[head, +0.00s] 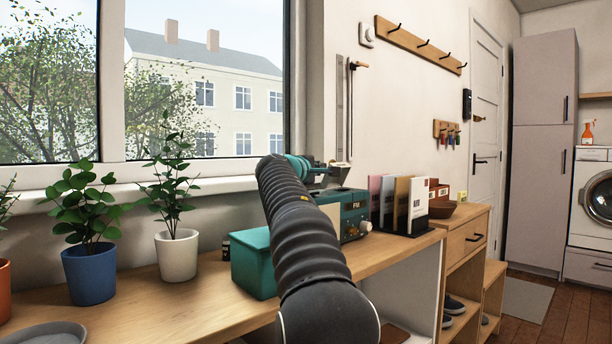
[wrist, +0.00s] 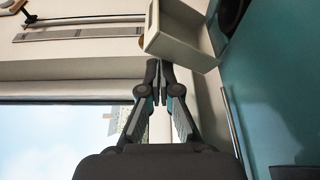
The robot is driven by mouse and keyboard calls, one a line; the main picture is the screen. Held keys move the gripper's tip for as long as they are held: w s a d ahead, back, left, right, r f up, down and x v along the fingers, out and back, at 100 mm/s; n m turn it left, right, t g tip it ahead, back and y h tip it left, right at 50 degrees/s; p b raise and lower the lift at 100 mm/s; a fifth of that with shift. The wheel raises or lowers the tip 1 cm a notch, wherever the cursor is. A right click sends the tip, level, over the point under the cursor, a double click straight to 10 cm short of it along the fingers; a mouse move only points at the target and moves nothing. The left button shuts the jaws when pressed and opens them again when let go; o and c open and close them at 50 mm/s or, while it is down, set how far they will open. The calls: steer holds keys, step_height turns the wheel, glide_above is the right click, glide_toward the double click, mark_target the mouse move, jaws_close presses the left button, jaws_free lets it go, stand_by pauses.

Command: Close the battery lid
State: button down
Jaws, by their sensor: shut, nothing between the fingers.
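A teal radio (head: 354,208) marked FM stands on the wooden counter, partly hidden behind my arm. Its teal body fills the right of the wrist view (wrist: 285,80). A pale, box-shaped flap (wrist: 182,35), apparently the battery lid, sticks out beside the teal body in the wrist view. My gripper (wrist: 160,66) is shut and empty, its fingertips close to the flap's lower edge. I cannot tell if they touch. In the head view my gripper (head: 335,166) is above the radio. The lid's hinge and the battery compartment are not clear to see.
A teal box (head: 252,262) stands left of the radio, by my arm. Potted plants in a white pot (head: 177,256) and a blue pot (head: 90,274) stand further left by the window. A black rack (head: 408,231) holding cards stands right of the radio.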

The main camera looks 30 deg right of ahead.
steer(key=shift+s+d+b, duration=0.2)
steer(key=shift+s+b, duration=0.3)
steer(key=shift+s, duration=0.5)
steer(key=shift+s+d+f+b, duration=0.1)
steer(key=shift+s+f+b, duration=0.15)
steer(key=shift+s+b, duration=0.2)
steer(key=shift+s+d+f+b, duration=0.1)
steer(key=shift+s+f+b, duration=0.1)
steer(key=shift+s+b, duration=0.25)
steer(key=shift+s, duration=0.25)
steer(key=v, duration=1.2)
steer(key=shift+f, duration=0.1)
steer(key=shift+a, duration=0.1)
